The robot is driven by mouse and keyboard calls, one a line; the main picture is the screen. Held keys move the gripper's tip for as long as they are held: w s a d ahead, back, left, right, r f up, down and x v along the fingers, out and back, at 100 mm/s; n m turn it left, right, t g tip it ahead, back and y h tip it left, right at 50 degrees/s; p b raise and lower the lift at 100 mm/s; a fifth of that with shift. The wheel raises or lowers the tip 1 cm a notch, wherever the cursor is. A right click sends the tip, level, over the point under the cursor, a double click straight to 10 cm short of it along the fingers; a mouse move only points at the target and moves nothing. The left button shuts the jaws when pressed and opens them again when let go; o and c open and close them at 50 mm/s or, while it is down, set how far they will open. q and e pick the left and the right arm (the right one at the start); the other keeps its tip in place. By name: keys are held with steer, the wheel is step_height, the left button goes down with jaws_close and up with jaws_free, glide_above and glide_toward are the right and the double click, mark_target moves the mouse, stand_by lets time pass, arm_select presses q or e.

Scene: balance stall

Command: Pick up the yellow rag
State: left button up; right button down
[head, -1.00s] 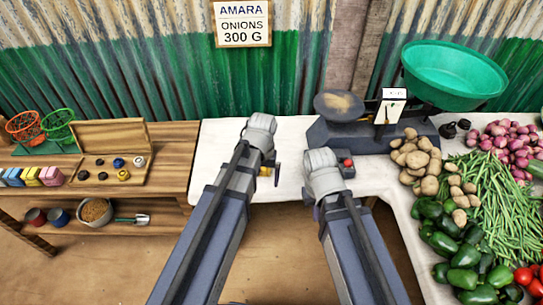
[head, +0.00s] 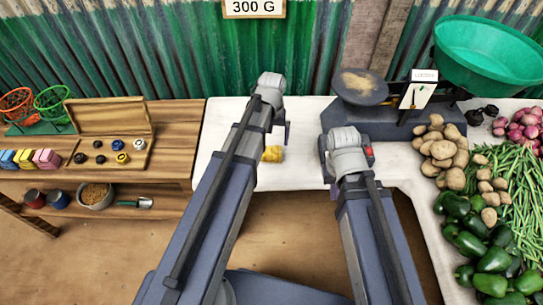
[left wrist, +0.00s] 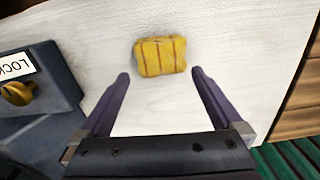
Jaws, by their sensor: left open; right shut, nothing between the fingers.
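The yellow rag (head: 273,154) lies folded on the white tabletop, just right of my left forearm in the head view. In the left wrist view the rag (left wrist: 161,57) is a small yellow block with darker stripes, lying flat ahead of the fingers. My left gripper (left wrist: 160,75) is open, its fingertips on either side of the rag's near edge, with nothing held. In the head view my left gripper (head: 287,132) is mostly hidden by its wrist. My right gripper (head: 333,192) is shut and empty, largely hidden behind its wrist near the table's front edge.
A dark scale (head: 385,122) with a green pan (head: 487,52) stands right of the rag; its brass knob (left wrist: 17,93) shows in the left wrist view. Potatoes (head: 440,150) and vegetables fill the right. A wooden bench (head: 175,150) adjoins the left. White tabletop around the rag is clear.

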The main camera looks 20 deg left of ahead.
mark_target(271, 150)
arm_select(q)
steer(key=shift+f, duration=0.1)
steer(key=f+b, duration=0.3)
steer(key=s+f+b, duration=0.1)
steer(key=f+b, duration=0.1)
steer(key=shift+f, duration=0.1)
steer(key=shift+c, duration=0.4)
steer(key=c, duration=1)
